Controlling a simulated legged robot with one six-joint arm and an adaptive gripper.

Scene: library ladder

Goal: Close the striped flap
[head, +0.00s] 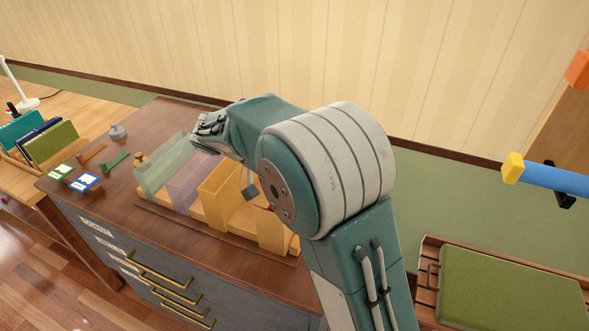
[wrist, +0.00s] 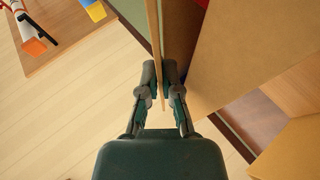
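No flap with clear stripes can be made out in either view. In the wrist view my gripper (wrist: 160,75) has its two fingers close together, one on each side of a thin tan panel edge (wrist: 154,28). I cannot tell whether the fingers press on that edge. A wide tan panel (wrist: 240,55) stands just right of the fingers. In the head view my arm hides part of the cabinet top, and the fingers cannot be made out clearly there.
A blue bar with a yellow end (head: 513,168) is at the right, above a green cushion (head: 510,285).

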